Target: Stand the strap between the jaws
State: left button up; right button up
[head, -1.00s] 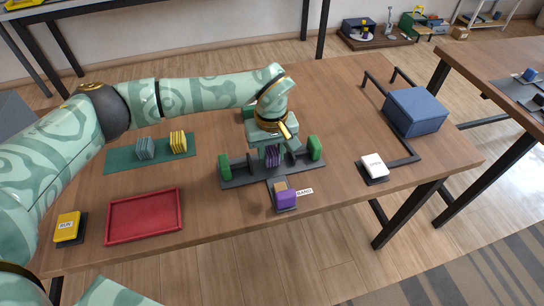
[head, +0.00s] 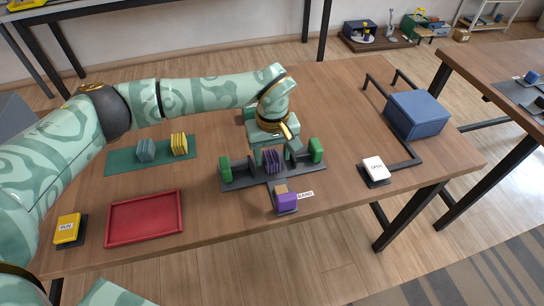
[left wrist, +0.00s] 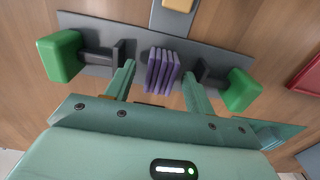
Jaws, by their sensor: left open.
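The purple strap (head: 272,161), a stack of thin upright folds, stands in the dark clamp rail (head: 235,181) between its two dark jaws. In the left wrist view the strap (left wrist: 162,71) has the left jaw (left wrist: 117,52) and the right jaw (left wrist: 203,72) apart from it on either side. Green end blocks (head: 315,150) close the rail. My left gripper (head: 274,151) is open over the rail, with a finger on each side of the strap; in the left wrist view clear gaps show between the fingers and the strap. My right gripper is out of view.
A purple block (head: 286,201) sits on the rail's front arm beside a "BAND" label. A green mat (head: 122,161) with grey and yellow stacks and a red tray (head: 144,240) lie left. A white "OPEN" button (head: 374,168) and a blue box (head: 414,112) stand right.

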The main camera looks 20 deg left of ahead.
aim_at(272, 157)
pick_arm(q)
notch_tip(272, 157, up, 10)
jog(key=p, duration=0.2)
jog(key=shift+r, duration=0.15)
